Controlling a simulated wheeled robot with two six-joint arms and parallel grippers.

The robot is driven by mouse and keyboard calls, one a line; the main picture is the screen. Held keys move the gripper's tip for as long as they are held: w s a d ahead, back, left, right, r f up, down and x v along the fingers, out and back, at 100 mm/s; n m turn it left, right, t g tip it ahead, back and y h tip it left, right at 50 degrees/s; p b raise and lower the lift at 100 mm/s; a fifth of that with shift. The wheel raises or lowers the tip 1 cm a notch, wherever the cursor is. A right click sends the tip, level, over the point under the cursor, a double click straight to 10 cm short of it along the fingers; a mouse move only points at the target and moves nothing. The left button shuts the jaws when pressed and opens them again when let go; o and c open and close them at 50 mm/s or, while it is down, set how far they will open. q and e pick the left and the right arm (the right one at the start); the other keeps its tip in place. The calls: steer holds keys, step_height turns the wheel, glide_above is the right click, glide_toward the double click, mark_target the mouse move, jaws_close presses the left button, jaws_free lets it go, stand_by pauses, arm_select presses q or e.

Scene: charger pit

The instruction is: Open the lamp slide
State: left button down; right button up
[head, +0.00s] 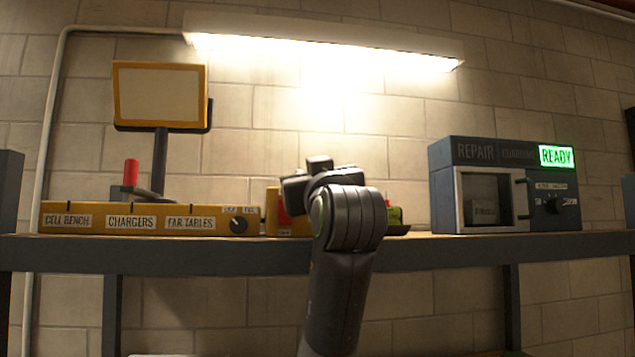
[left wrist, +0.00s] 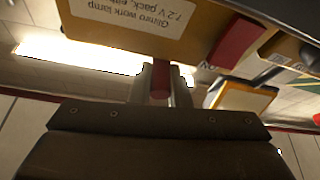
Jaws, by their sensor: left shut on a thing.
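The yellow work lamp unit (head: 272,226) sits on the shelf, partly hidden behind my left arm. Its red part (head: 283,207) shows beside the arm. In the left wrist view its yellow case (left wrist: 135,25) fills the top, with a printed work-lamp label and a red strip (left wrist: 238,38). My left gripper (left wrist: 160,88) is shut on a small red piece (left wrist: 160,80) below the case, probably the slide's grip. In the head view the fingertips are hidden behind my wrist. How far the slide is open cannot be told. My right gripper is not in view.
A long yellow panel (head: 150,220) with labels and a knob stands left on the shelf (head: 230,252), with a red lever (head: 131,172) and a framed board (head: 160,95). A blue-grey repair charger (head: 440,200) with a lit READY sign stands right.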

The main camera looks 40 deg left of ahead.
arm_select(q)
steer(key=c, duration=1.6)
jaws_free()
steer(key=shift+c, duration=0.2)
steer(key=shift+s+d+f+b, duration=0.15)
steer(key=shift+d+f+b, duration=0.1)
steer(key=shift+b, duration=0.1)
steer(key=b+v, duration=0.8)
steer(key=v, duration=0.8)
steer(key=shift+s+d+b, duration=0.2)
steer(key=shift+d+b, duration=0.05)
steer(key=shift+b, duration=0.05)
